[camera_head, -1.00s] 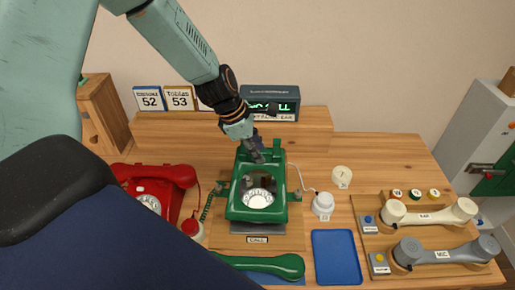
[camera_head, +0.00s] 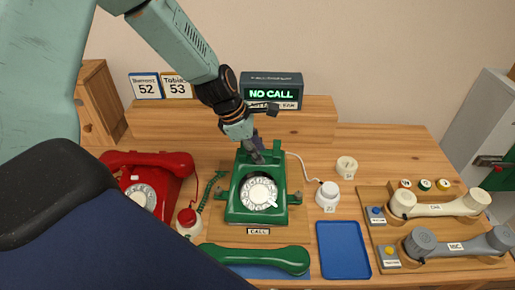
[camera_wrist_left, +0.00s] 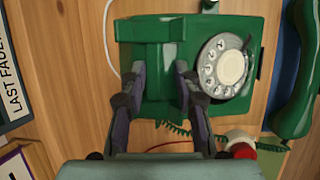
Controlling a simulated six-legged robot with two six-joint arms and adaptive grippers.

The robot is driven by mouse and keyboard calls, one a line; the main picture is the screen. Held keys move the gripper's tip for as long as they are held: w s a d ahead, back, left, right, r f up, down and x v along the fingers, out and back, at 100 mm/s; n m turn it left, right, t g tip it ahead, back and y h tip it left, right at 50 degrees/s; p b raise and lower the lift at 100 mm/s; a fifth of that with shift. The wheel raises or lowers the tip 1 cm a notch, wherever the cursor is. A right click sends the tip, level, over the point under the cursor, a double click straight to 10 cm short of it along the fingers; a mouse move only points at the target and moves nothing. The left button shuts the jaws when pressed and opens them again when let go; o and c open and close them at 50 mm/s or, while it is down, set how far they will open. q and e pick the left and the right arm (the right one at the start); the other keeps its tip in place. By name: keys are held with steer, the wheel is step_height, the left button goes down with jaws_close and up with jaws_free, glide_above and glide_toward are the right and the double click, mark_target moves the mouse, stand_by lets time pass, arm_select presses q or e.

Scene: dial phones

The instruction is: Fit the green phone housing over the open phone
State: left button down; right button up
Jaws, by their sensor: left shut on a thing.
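The green phone housing (camera_head: 235,207) sits around the white dial (camera_head: 258,193) of the phone at the middle of the table, and the dial fills its round opening. The phone's base is hidden beneath it. The housing looks level, but I cannot tell whether it is fully seated. My left gripper (camera_head: 258,156) is shut on the housing's rear cradle part. My right gripper is not in view.
A green handset (camera_head: 258,260) lies in front of the phone. A red phone (camera_head: 150,180) stands left, and a blue tray (camera_head: 343,250) lies right. White (camera_head: 430,207) and grey (camera_head: 450,247) handsets rest at the far right.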

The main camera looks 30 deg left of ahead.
arm_select(q)
steer(key=shift+w+r, duration=0.1)
steer(key=shift+w, duration=0.2)
steer(key=shift+s+r, duration=0.1)
steer(key=shift+s, duration=0.1)
steer(key=shift+d, duration=0.1)
steer(key=shift+s+d, duration=0.2)
steer(key=shift+s, duration=0.2)
steer(key=shift+w, duration=0.15)
steer(key=shift+p, duration=0.4)
steer(key=shift+a+p, duration=0.1)
steer(key=shift+p, duration=0.25)
stand_by(0.6)
steer(key=shift+f+b, duration=0.65)
steer(key=shift+f, duration=0.15)
